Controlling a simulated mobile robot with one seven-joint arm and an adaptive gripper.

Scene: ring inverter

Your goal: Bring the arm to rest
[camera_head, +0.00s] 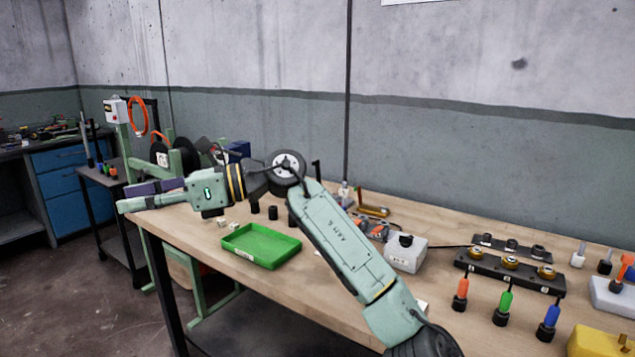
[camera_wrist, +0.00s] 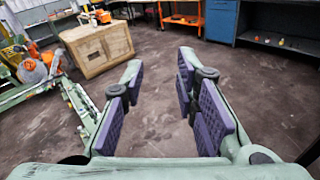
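My gripper (camera_head: 138,197) reaches out to the left past the table's left end, held roughly level and a little above table height. In the wrist view my gripper (camera_wrist: 160,82) has its two purple-padded fingers wide apart. Nothing is between them; only the dark floor shows beyond. My arm stretches from the lower right of the head view across the wooden table (camera_head: 335,290) and is bent at a joint above the table's back part.
A green tray (camera_head: 262,262) lies on the table below my forearm. A grey box (camera_head: 406,254), a black holder with gold rings (camera_head: 510,278) and coloured screwdrivers stand to the right. A green-framed machine (camera_head: 180,160) stands behind my gripper. In the wrist view, a wooden crate (camera_wrist: 97,50) stands on open floor.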

